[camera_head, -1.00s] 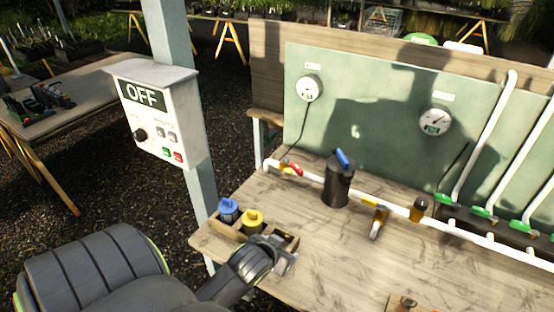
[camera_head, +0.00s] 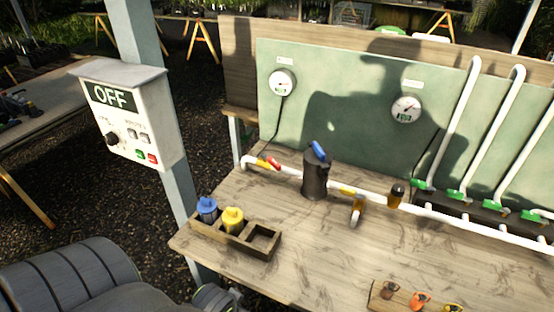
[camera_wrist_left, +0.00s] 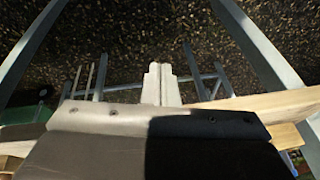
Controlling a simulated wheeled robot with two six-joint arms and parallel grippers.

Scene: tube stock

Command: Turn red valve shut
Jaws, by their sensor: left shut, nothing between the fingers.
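The red valve handle (camera_head: 272,162) is on the white pipe (camera_head: 380,196) at the left end of the bench, beside a yellow part and left of the black canister filter (camera_head: 315,175). It is small, and I cannot tell exactly how far it is turned. My left arm comes in at the bottom left of the head view; its wrist is near the bench's front edge, well apart from the valve. In the left wrist view my left gripper (camera_wrist_left: 159,70) is shut and empty, over dark gravel and grey frame bars. My right gripper is not in view.
A wooden tray (camera_head: 270,253) holds blue (camera_head: 207,208) and yellow (camera_head: 232,219) capped pots at the bench's near-left corner. A control box (camera_head: 128,120) reading OFF hangs on a post. Gauges (camera_head: 282,82) sit on the green panel. The bench middle is clear.

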